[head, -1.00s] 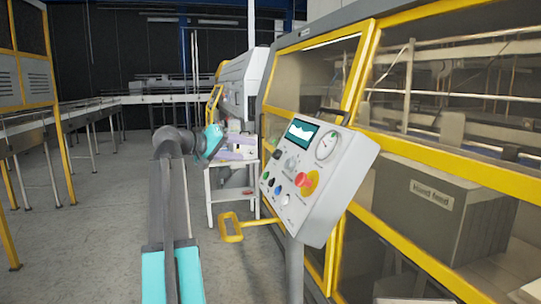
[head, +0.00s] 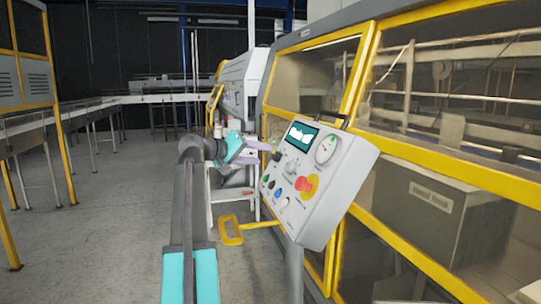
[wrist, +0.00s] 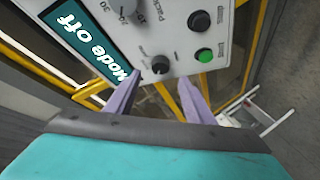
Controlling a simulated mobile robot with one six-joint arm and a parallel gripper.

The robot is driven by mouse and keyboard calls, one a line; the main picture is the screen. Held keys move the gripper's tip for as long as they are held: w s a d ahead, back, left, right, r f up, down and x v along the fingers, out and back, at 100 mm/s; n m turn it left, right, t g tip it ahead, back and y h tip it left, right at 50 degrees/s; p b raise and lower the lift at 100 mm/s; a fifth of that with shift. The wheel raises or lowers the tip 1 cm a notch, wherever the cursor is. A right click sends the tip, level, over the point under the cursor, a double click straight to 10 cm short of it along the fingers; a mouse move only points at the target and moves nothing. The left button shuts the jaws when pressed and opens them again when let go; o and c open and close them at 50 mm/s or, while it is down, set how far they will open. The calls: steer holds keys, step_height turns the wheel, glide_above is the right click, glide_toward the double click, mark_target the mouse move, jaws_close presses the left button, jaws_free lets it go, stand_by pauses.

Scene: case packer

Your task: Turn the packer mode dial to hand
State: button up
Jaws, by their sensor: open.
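The control panel (head: 345,170) is a light grey sloped box. In the wrist view, a small black dial (wrist: 160,65) sits beside a teal display (wrist: 78,38) that reads "Mode off". The tiny labels around the dial are too blurred to read. My gripper (wrist: 158,77) is open, with its purple fingers on either side of the dial in this view. I cannot tell whether they touch it. In the head view, my gripper (head: 268,147) is at the panel's left edge, close to the dial (head: 277,155).
The panel also carries a red-on-yellow stop button (head: 307,184), a round gauge (head: 327,149), a green button (wrist: 204,55) and a black button (wrist: 199,20). The yellow-framed machine guard stands behind.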

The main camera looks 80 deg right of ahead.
mark_target(275, 156)
steer(key=shift+p+x, duration=0.6)
steer(key=shift+x, duration=2.8)
steer(key=c, duration=1.1)
